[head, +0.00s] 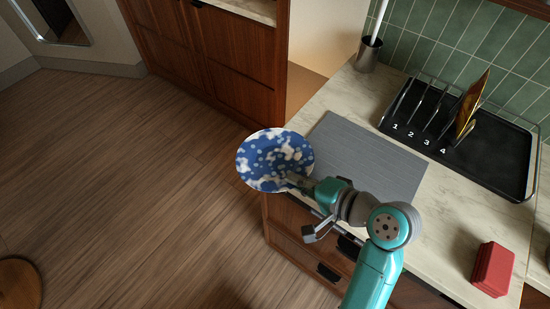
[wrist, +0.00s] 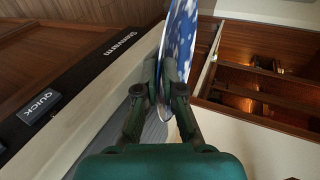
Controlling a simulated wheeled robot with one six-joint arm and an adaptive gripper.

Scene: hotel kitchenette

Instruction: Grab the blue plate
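The blue plate (head: 273,158), blue with white blotches, is off the counter near its left front corner, over the counter edge and floor side. My gripper (head: 299,182) is at the plate's lower right rim. In the wrist view the plate (wrist: 182,35) stands edge-on between the two fingers of my gripper (wrist: 168,75), which are closed on its rim. The fingers hide a small part of the rim.
A grey mat (head: 365,158) lies on the pale counter. Behind it is a black rack tray (head: 490,165) with slots numbered 1 to 4 and a gold-brown plate (head: 467,108) standing in it. A red block (head: 493,268) sits right; a metal cup (head: 368,54) stands at the back.

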